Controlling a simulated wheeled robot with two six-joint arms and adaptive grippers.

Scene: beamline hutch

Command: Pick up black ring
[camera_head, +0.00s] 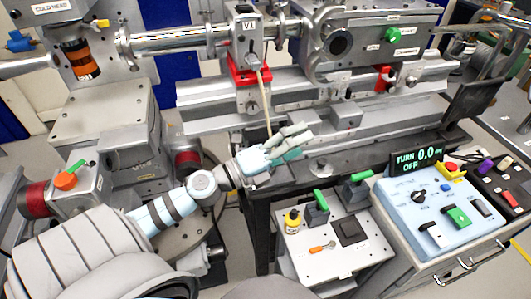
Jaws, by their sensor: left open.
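I cannot make out a loose black ring for certain. A round dark ring-like port (340,42) shows on the front of the grey chamber at the upper right. A black square piece (350,231) lies on the small white-topped stand (318,262); at this size I see no hole in it. My left gripper (291,141) is open and empty, in front of the rail bench and above and behind the stand, apart from both dark pieces. My right gripper is out of view.
The stand also holds a yellow bottle (292,221), an orange-handled tool (322,247) and green-handled blocks (317,209). A blue-white control box (436,212) and a display (416,161) stand to the right. The rail bench (390,95) lies behind the gripper.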

